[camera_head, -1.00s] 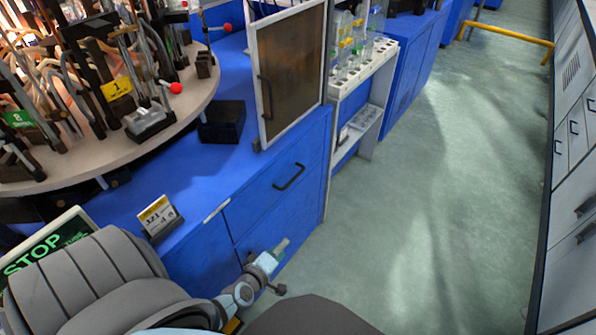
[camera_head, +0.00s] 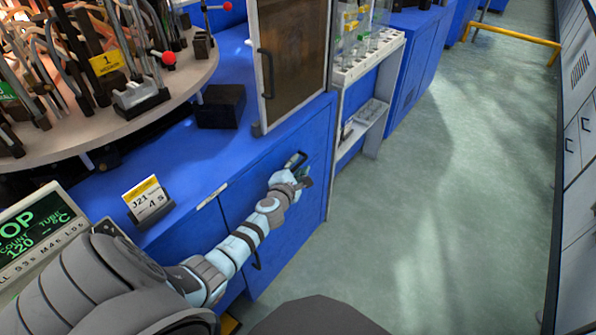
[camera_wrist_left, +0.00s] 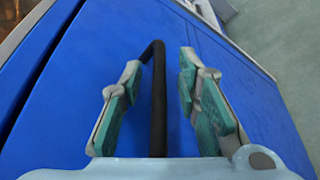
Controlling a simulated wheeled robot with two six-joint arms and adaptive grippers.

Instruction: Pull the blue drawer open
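The blue drawer (camera_head: 243,193) is in the front of the blue bench and looks shut, flush with the panels around it. Its black bar handle (camera_head: 296,158) is partly hidden by my left gripper (camera_head: 302,176) in the head view. In the left wrist view, the handle (camera_wrist_left: 158,100) runs between the two green-padded fingers of my left gripper (camera_wrist_left: 165,88). The fingers are open, one on each side of the bar, with a visible gap on both sides. My right gripper is not in view.
A dark-paned door with a white frame (camera_head: 327,60) stands on the bench above the drawer. A white rack (camera_head: 375,62) with tubes is beside it. A round table (camera_head: 190,80) carries burners and hoses at the upper left. The green floor (camera_head: 440,200) to the right is clear.

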